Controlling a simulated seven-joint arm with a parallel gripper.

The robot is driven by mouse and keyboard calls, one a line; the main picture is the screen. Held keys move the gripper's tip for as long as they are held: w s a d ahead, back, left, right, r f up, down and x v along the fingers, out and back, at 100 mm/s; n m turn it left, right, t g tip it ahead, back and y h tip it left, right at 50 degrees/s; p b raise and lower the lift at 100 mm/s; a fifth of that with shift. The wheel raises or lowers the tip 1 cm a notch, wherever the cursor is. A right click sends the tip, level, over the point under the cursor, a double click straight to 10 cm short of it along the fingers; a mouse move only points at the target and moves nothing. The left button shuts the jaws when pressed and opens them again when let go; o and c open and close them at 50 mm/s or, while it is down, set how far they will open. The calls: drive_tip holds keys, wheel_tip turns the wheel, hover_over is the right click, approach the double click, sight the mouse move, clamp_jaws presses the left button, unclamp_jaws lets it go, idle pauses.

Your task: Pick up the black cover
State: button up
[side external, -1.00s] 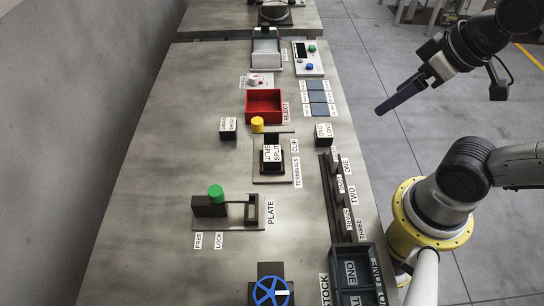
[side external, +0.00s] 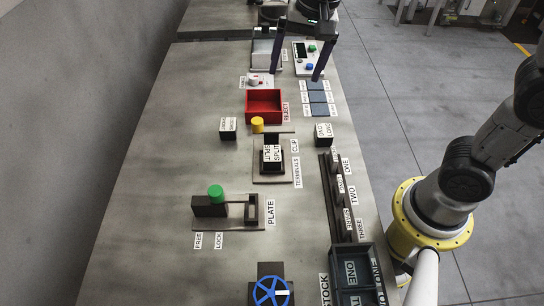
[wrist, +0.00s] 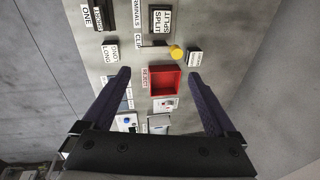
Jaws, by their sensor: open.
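I cannot tell for sure which dark part is the black cover. A dark block labelled SPLIT (side external: 273,155) sits on the TERMINALS stand (side external: 272,180); it also shows at the top of the wrist view (wrist: 159,20). A dark block labelled LONG (side external: 323,136) stands to its right. Another dark labelled block (side external: 228,130) stands to its left, its label too small to read. My gripper (side external: 295,76) is open and empty, its fingers spread over the far end of the table, beyond the red tray. In the wrist view the open fingers (wrist: 159,72) straddle the red tray's picture.
A red REJECT tray (side external: 263,119) and yellow knob (side external: 257,125) lie between my gripper and the SPLIT block. Nearer are the PLATE fixture with its green knob (side external: 215,192), a blue wheel (side external: 271,291) and the STOCK bin (side external: 352,250). The table's left side is clear.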

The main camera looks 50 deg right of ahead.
drive_tip(key=w+a+f+g, duration=0.2)
drive_tip(key=w+a+f, duration=0.2)
drive_tip(key=f, duration=0.3)
hover_over(272, 152)
drive_tip(key=shift+n, duration=0.4)
drive_tip(key=f, duration=1)
drive_tip(key=shift+w+a, duration=0.2)
drive_tip(key=shift+w, duration=0.1)
drive_tip(key=shift+s+d+f, duration=0.1)
drive_tip(key=shift+s+f, duration=0.1)
drive_tip(key=shift+f, duration=1.3)
drive_tip(key=shift+s+d+f, duration=0.1)
drive_tip(key=shift+s+f, duration=0.05)
drive_tip(key=shift+f, duration=1.35)
clamp_jaws()
drive_tip(key=shift+r, duration=0.15)
drive_tip(key=shift+r, duration=0.6)
drive_tip(key=s+d+r, duration=0.3)
drive_tip(key=s+r, duration=0.8)
drive_tip(key=s, duration=0.2)
drive_tip(key=shift+s+d+r, duration=0.25)
drive_tip(key=shift+d+r, duration=0.05)
drive_tip(key=shift+d, duration=0.05)
